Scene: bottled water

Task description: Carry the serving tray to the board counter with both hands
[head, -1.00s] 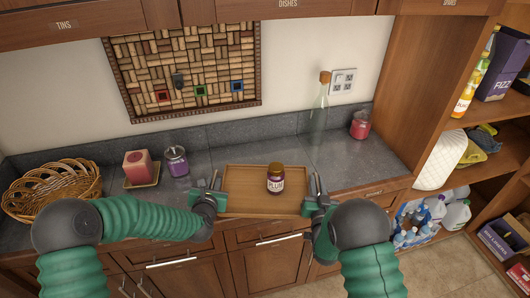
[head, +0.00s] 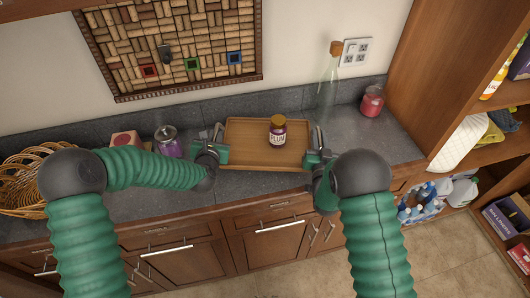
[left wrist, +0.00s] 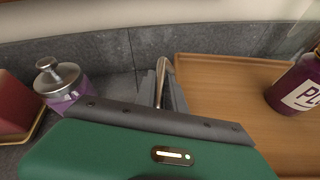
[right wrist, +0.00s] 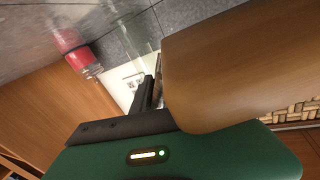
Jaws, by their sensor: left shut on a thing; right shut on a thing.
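The wooden serving tray (head: 246,143) is level over the grey counter below the cork board; I cannot tell whether it touches the counter. A purple plum jar (head: 278,132) stands upright on it. My left gripper (head: 218,140) is shut on the tray's left metal handle, which shows between the fingers in the left wrist view (left wrist: 163,84). My right gripper (head: 318,146) is shut at the right end of the tray, on its handle. The tray's edge fills much of the right wrist view (right wrist: 225,75), and the right fingers are partly hidden.
The cork board (head: 190,85) hangs on the wall behind. A clear bottle (head: 328,95) and a red jar (head: 372,101) stand to the right. Shelves are at far right.

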